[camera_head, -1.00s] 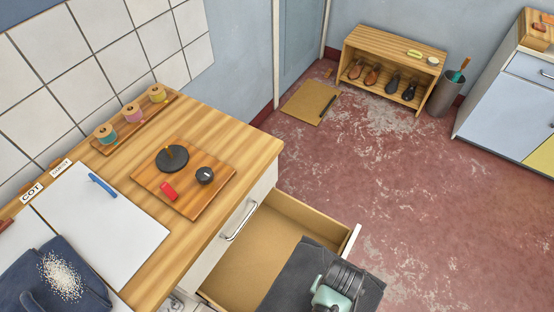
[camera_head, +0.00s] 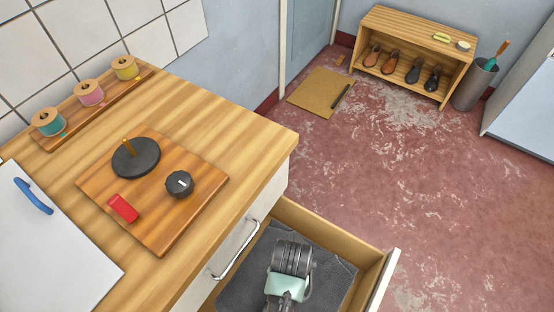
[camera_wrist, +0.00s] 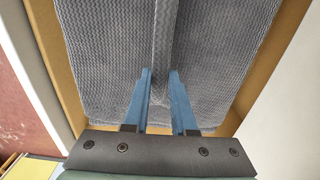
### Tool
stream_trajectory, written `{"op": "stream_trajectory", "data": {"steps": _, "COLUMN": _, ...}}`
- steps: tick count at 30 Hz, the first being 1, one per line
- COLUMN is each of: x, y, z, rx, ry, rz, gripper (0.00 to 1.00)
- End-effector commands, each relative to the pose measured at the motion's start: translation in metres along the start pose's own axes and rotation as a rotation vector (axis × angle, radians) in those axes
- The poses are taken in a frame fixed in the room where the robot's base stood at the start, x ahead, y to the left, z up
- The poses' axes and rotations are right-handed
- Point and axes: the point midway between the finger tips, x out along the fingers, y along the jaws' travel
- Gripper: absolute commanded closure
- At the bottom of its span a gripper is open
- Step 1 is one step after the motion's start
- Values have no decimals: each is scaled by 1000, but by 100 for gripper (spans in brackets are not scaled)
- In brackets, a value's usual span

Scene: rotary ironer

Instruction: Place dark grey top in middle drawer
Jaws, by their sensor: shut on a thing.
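The dark grey top (camera_head: 240,285) is a flat dark cloth lying inside the outline of the open drawer (camera_head: 335,243). In the wrist view the cloth (camera_wrist: 100,50) shows a ribbed knit, with a raised fold between my blue fingers. My gripper (camera_wrist: 160,82) is shut on that fold. In the head view my wrist covers the cloth's middle and hides the fingertips. The drawer's wooden walls (camera_wrist: 50,50) show on both sides of the cloth. I cannot tell whether the cloth rests on the drawer floor.
The counter holds a wooden board (camera_head: 165,225) with a dark disc, a knob and a red piece. Spools (camera_head: 88,93) stand on a rack behind it. A shoe shelf (camera_head: 415,30) and a bin (camera_head: 473,88) stand at the far wall.

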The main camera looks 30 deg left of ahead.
Motion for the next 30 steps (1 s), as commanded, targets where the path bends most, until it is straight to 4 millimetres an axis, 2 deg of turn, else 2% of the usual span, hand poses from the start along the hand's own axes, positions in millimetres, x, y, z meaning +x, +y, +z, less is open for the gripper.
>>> {"op": "stream_trajectory", "data": {"steps": 1, "x": 20, "y": -5, "z": 2, "rx": -2, "ry": 3, "rz": -2, "gripper": 100}}
{"op": "stream_trajectory", "data": {"steps": 3, "x": 29, "y": -10, "z": 7, "rx": 1, "ry": 1, "rz": -3, "gripper": 100}}
{"op": "stream_trajectory", "data": {"steps": 11, "x": 46, "y": -21, "z": 15, "rx": 6, "ry": -1, "rz": -7, "gripper": 100}}
{"op": "stream_trajectory", "data": {"steps": 21, "x": 99, "y": -22, "z": 17, "rx": 6, "ry": -3, "rz": -6, "gripper": 100}}
{"op": "stream_trajectory", "data": {"steps": 26, "x": 110, "y": -22, "z": 16, "rx": 7, "ry": -2, "rz": -7, "gripper": 100}}
{"op": "stream_trajectory", "data": {"steps": 30, "x": 128, "y": -22, "z": 16, "rx": 6, "ry": -3, "rz": -7, "gripper": 100}}
